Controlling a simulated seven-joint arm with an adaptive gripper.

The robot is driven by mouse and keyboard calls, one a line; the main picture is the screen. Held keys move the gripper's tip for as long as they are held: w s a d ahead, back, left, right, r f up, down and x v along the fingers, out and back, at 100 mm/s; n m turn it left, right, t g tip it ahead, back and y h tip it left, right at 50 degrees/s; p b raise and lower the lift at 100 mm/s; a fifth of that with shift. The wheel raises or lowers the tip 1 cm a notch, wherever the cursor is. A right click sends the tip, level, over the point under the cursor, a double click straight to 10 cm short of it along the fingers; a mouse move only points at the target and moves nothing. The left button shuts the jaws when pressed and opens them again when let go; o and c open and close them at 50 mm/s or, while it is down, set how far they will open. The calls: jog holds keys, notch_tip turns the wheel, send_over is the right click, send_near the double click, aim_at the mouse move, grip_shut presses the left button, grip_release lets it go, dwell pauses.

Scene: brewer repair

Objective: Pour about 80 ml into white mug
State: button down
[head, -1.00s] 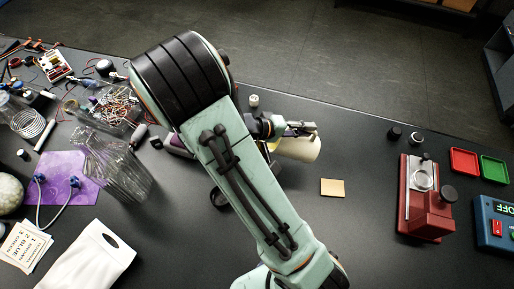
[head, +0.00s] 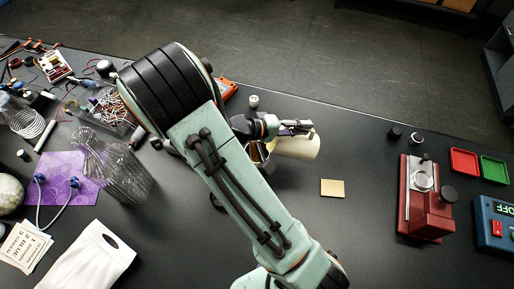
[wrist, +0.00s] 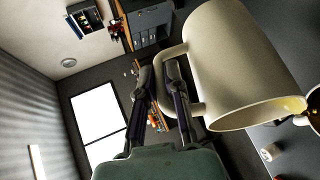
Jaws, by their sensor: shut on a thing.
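My gripper (head: 302,128) is shut on the handle of a cream cup (head: 298,147), which is tipped on its side above the table. In the wrist view my gripper (wrist: 168,92) holds the cup (wrist: 235,65) by its handle. Yellow liquid shows at the cup's mouth, at the lower right. Part of another pale vessel (wrist: 313,112) with a brownish inside shows at the right edge, close to that mouth. I cannot tell whether this is the white mug, or whether liquid is falling into it. My arm hides much of this area in the head view.
A tan square (head: 332,188) lies right of the cup. A red machine (head: 427,195), red tray (head: 464,161) and green tray (head: 493,168) stand farther right. A clear ribbed vessel (head: 118,172), a purple mat (head: 68,180) and a white bag (head: 80,262) are at left.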

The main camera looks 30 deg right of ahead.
aim_at(315, 142)
jog(key=shift+a, duration=0.1)
jog(key=d+f+y, duration=0.1)
jog(key=s+d+f+t+y, duration=0.1)
jog(key=d+f+m+y, duration=0.1)
jog(key=shift+s+f+t+y, duration=0.2)
jog(key=shift+s+t+y, duration=0.1)
jog(key=shift+s+y, duration=0.1)
jog(key=shift+s+d+f+m+t+y, duration=0.1)
jog(key=shift+d+f+m+t+y, duration=0.1)
jog(key=shift+f+y, duration=0.2)
jog(key=shift+s+d+f+m+t+y, duration=0.1)
jog(key=shift+d+f+t+y, duration=0.15)
jog(key=shift+f, duration=0.2)
jog(key=shift+a, duration=0.1)
dwell(0.9)
jog(key=s+d+f+y, duration=0.1)
jog(key=f, duration=0.1)
jog(key=s+d+f+t+y, duration=0.1)
jog(key=d+f+y, duration=0.1)
jog(key=s+d+f+m+t+y, duration=0.1)
jog(key=f+y, duration=0.1)
jog(key=shift+s+d+t+p, duration=0.1)
jog(key=shift+d+t+p, duration=0.15)
jog(key=shift+d+p, duration=0.1)
jog(key=shift+s+d+f+m+t+y, duration=0.15)
jog(key=shift+d+f+t+y, duration=0.15)
jog(key=shift+f+t+y, duration=0.15)
jog(key=shift+s+d+f+m+t+y, duration=0.15)
jog(key=shift+d+f+t+y, duration=0.15)
jog(key=shift+f+y, duration=0.25)
